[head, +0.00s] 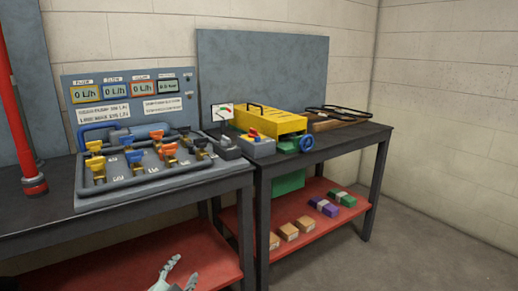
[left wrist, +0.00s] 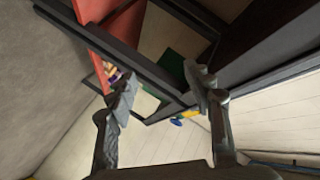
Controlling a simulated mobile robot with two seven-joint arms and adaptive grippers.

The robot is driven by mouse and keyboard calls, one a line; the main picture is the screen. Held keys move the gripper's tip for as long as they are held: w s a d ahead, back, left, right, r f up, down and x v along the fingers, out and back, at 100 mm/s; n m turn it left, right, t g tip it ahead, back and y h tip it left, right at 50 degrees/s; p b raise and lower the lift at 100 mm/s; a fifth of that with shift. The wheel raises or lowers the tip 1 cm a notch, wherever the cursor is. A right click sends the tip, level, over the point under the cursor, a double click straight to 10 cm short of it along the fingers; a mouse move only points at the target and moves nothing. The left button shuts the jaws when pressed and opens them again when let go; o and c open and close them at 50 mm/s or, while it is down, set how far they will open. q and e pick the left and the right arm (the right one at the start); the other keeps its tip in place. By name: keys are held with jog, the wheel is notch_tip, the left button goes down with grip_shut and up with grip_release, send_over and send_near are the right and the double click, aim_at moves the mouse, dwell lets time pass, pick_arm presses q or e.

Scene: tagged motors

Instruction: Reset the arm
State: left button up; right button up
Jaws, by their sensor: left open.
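My left gripper (head: 174,272) shows at the bottom of the head view, low in front of the left table. Its fingers also show in the left wrist view (left wrist: 165,90), spread apart with nothing between them. The gripper is open and empty. Behind the fingers in that view are dark table legs and the red lower shelf (left wrist: 95,45). My right gripper is not in view.
The left table holds a valve panel (head: 140,168) with several coloured handles and a display board (head: 130,97). The right table holds a yellow box (head: 268,120) and a small control box (head: 255,145). Several blocks lie on the red lower shelf (head: 282,255). The floor (head: 430,235) at right is clear.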

pick_arm(q)
jog(key=s+a+f+n+g+y, duration=0.1)
jog(key=s+a+f+n+g, duration=0.15)
jog(key=s+f, duration=0.5)
jog(key=s+a+f+n+g+y, duration=0.1)
jog(key=s+a+f+n+g, duration=0.15)
jog(key=s+f, duration=0.45)
jog(key=s+f+n+g, duration=0.1)
jog(key=s+f+g, duration=0.1)
jog(key=s, duration=0.4)
jog(key=s+f+n+g, duration=0.1)
jog(key=s+f+g, duration=0.2)
jog(key=s+f, duration=0.2)
jog(key=s+a+f+n+g, duration=0.1)
jog(key=s+f, duration=0.3)
jog(key=s, duration=0.5)
jog(key=shift+s+n+g, duration=0.2)
jog(key=shift+n+g, duration=0.1)
jog(key=shift+g, duration=0.4)
jog(key=shift+f, duration=0.1)
